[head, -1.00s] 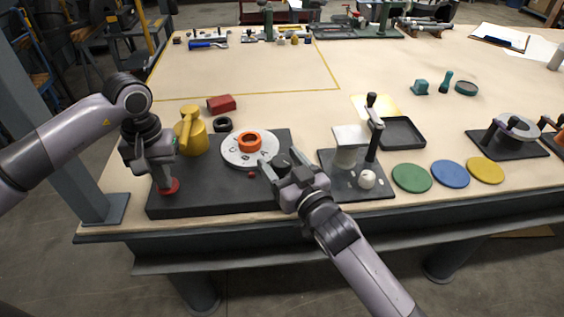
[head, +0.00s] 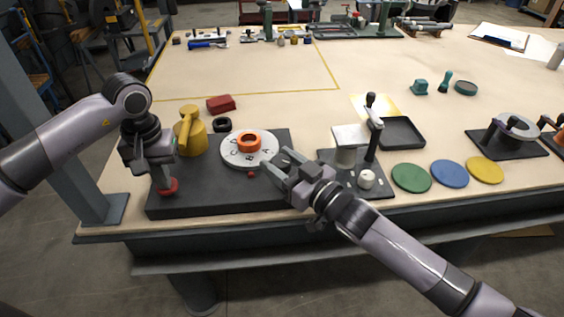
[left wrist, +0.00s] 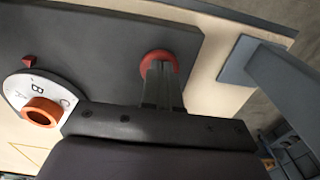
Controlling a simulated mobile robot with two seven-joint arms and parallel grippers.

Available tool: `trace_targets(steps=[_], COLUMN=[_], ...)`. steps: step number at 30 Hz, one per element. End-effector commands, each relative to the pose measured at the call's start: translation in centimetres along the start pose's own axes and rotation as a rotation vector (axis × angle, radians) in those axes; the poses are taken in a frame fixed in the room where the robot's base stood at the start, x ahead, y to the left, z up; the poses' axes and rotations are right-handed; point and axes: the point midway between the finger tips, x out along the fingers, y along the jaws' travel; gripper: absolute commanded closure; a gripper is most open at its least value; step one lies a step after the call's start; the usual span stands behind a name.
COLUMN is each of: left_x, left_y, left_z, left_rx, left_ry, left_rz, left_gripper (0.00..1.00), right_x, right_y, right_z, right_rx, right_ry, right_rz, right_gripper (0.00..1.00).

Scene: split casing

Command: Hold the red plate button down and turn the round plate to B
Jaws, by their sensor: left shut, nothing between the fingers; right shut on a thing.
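The round plate (head: 233,155) is a pale lettered disc with an orange ring (head: 249,143) at its centre, on a dark base (head: 215,195). In the left wrist view, its letter B (left wrist: 38,88) roughly lines up with a small red pointer (left wrist: 29,62); C is to one side. My left gripper (head: 164,179) is shut and empty, pointing down with its fingertips on the red button (head: 168,188); how far the button is down cannot be told.
A yellow part with a handle (head: 190,135) stands close beside my left gripper. A black ring (head: 222,125) and a red block (head: 221,103) lie behind. A lever stand (head: 350,135) is close right of my right gripper. Green (head: 411,178), blue and yellow discs lie further right.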

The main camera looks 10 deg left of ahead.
Motion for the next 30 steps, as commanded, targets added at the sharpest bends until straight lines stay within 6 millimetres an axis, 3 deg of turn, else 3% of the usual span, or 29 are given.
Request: trace_targets(steps=[1,11,12,14,24,30], left_x=[0.7,0.7,0.7,0.7,0.7,0.7], left_y=[0.0,0.0,0.0,0.0,0.0,-0.1], left_z=[0.3,0.3,0.3,0.3,0.3,0.3], left_rx=[0.002,0.002,0.002,0.002,0.002,0.002], left_ry=[-0.013,-0.012,-0.012,-0.012,-0.013,-0.013], left_rz=[-0.005,-0.005,-0.005,-0.005,-0.006,-0.007], left_gripper=[1.0,1.0,1.0,1.0,1.0,1.0], right_x=[0.1,0.0,0.0,0.0,-0.2,-1.9], right_y=[-0.2,-0.2,-0.2,-0.2,0.0,0.1], right_z=[-0.1,-0.1,-0.1,-0.1,0.1,0.1], right_rx=[0.0,0.006,0.006,0.006,0.004,0.004], right_ry=[0.004,0.003,0.003,0.003,-0.001,-0.001], right_rz=[-0.013,-0.019,-0.019,-0.018,-0.014,-0.013], right_gripper=[0.8,0.8,0.46,0.31,0.31,0.31])
